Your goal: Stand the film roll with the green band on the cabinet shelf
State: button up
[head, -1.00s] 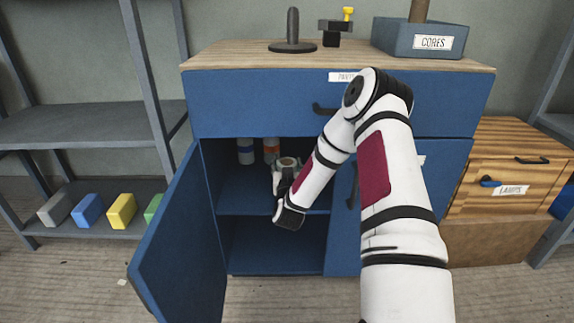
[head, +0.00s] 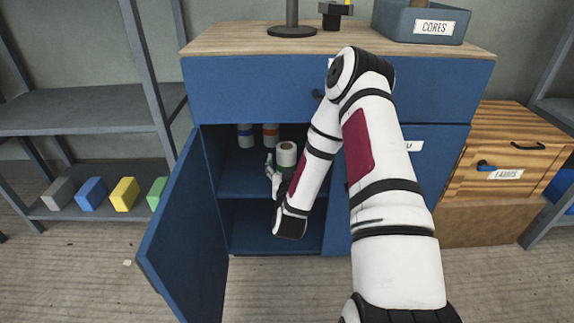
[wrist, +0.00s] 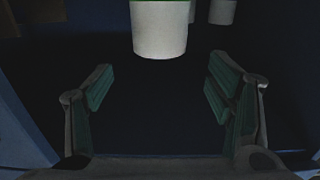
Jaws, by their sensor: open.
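The film roll with the green band (head: 287,153) stands upright on the cabinet shelf (head: 240,185), inside the open left bay. My gripper (head: 270,172) is open and empty, just in front of and left of the roll in the head view. In the wrist view, the roll (wrist: 160,30) stands beyond my spread fingertips (wrist: 165,85), with a gap between. Its green band shows only as a thin line at the top edge there. My forearm hides the right part of the shelf.
The open cabinet door (head: 185,235) is left of my arm. A drawer front (head: 240,90) is above the bay. The lower compartment (head: 250,235) looks empty.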

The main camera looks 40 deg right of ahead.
jog(key=w+a+r+n+g+y, duration=0.1)
jog(key=w+a+r+n+y, duration=0.1)
jog(key=a+r+n+y, duration=0.5)
jog(key=s+a+r+m+g+y, duration=0.1)
jog(key=s+a+r+g+y, duration=0.1)
jog(key=s+a+r+g, duration=0.7)
jog(key=s+a+r, duration=0.1)
jog(key=s, duration=0.9)
jog(key=s+a+r+g, duration=0.2)
jog(key=s+a, duration=0.1)
jog(key=s, duration=0.9)
jog(key=s+a+r+g+y, duration=0.1)
jog(key=s+a+r+g, duration=0.2)
jog(key=s, duration=1)
jog(key=shift+r+p, duration=0.3)
